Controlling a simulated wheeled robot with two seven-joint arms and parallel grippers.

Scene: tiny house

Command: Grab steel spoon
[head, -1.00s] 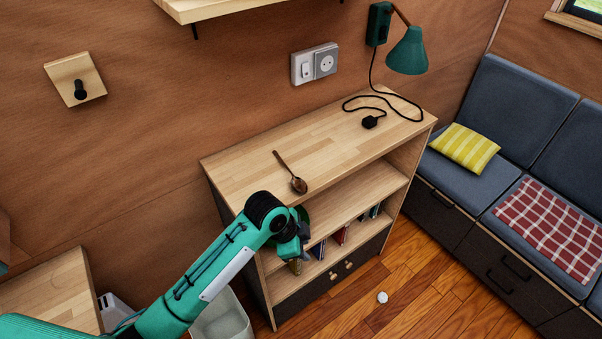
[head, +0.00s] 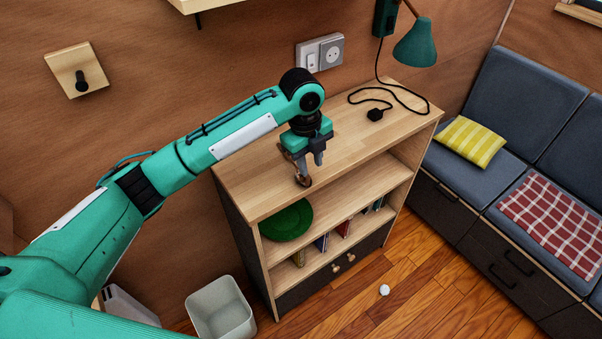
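The steel spoon (head: 304,181) lies on the wooden top of the low shelf unit, near its front edge. It looks brownish, with its bowl toward the front. My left gripper (head: 310,164) points down right at the spoon and hides much of its handle. Its two fingers look a little apart. I cannot tell whether they touch the spoon. My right gripper is not in view.
A bin (head: 220,308) stands at the lower left.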

